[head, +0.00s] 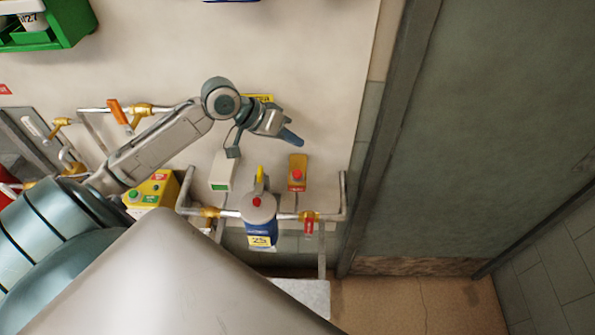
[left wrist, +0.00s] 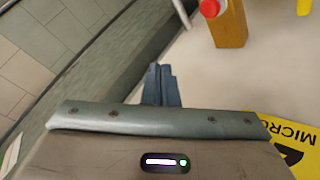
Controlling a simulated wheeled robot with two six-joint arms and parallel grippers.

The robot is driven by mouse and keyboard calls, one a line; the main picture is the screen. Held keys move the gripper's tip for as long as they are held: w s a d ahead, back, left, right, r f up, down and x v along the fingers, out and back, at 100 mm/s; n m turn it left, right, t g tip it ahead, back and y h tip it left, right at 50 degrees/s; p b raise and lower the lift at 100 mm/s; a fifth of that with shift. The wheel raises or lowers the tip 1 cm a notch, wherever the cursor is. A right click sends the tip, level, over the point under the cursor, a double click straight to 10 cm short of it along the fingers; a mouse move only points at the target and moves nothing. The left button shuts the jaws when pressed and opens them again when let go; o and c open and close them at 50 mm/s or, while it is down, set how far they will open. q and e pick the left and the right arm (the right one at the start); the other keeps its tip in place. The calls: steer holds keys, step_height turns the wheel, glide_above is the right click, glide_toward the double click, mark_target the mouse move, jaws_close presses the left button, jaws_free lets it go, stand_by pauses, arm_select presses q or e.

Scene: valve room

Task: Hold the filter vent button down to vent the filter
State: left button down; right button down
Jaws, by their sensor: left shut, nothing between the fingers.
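A filter with a grey head (head: 257,210) and a blue bowl (head: 260,230) is mounted in the pipe in the head view. A small red button (head: 256,202) sits on its head. A yellow box (head: 298,184) with a red button (head: 297,174) is on the wall to the upper right of the filter. Which button is the filter vent button I cannot tell from labels. My left gripper (head: 295,139) is shut and empty, above the yellow box in the picture and apart from it. In the left wrist view its closed fingers (left wrist: 161,86) point toward the box (left wrist: 229,26).
A white box with a green display (head: 220,172) is left of the filter. A red-handled valve (head: 309,224) is on the pipe to its right. A yellow sign (left wrist: 285,140) is near my wrist. A grey door (head: 480,140) is at right.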

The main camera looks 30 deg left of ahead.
arm_select(q)
steer(key=b, duration=0.7)
glide_above(293, 173)
step_height(293, 173, down, 6)
steer(key=shift+f, duration=1.25)
steer(key=shift+f, duration=0.15)
stand_by(0.5)
steer(key=shift+f, duration=0.25)
